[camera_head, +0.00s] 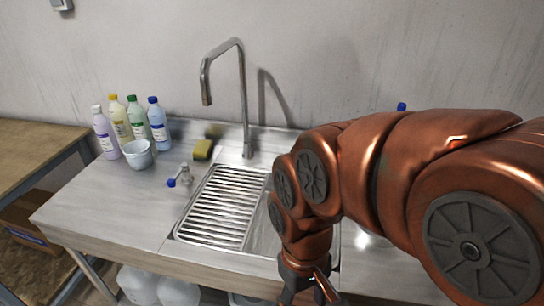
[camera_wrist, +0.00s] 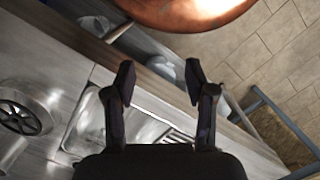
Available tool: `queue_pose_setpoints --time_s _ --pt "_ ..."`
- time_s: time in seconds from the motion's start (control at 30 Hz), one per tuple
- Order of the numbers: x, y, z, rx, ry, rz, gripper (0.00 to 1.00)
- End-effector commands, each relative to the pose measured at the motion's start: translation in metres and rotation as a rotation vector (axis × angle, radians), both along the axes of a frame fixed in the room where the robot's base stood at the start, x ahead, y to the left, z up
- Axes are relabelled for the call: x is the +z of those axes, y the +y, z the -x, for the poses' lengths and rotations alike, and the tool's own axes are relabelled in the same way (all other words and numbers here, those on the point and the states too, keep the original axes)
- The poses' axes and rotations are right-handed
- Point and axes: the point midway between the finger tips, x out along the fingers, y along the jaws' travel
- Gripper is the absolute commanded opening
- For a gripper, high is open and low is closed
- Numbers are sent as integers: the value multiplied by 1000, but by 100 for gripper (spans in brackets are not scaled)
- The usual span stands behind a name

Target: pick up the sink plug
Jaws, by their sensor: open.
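I cannot make out a sink plug with certainty. In the wrist view a dark round spoked piece in a metal ring (camera_wrist: 22,118) lies at the left on the steel; I cannot tell if it is the plug. The steel sink with its ribbed drainer (camera_head: 222,207) is in the middle of the counter in the head view. My arm hides the sink's right part. My gripper (camera_head: 308,290) is low at the counter's front edge. In the wrist view my gripper (camera_wrist: 159,80) has its two fingers apart with nothing between them.
A bent tap (camera_head: 243,95) rises behind the sink. Several bottles (camera_head: 158,122), a pale bowl (camera_head: 138,153) and a yellow-green sponge (camera_head: 203,149) stand at the back left. A small clear and blue item (camera_head: 184,176) is beside the drainer. The front left counter is clear.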

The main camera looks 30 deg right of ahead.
Motion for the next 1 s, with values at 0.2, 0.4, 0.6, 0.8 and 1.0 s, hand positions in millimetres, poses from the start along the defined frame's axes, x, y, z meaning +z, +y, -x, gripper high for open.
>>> queue_pose_setpoints --time_s 0.2,0.4,0.6,0.8,1.0 --pt "10 0 -55 30 -48 -36 55" --pt "20 -3 -119 77 -115 -75 55" --pt "26 -16 -182 100 -180 -107 55" --pt "27 -40 -244 105 -248 -131 55" --pt "24 -76 -302 97 -320 -139 55"
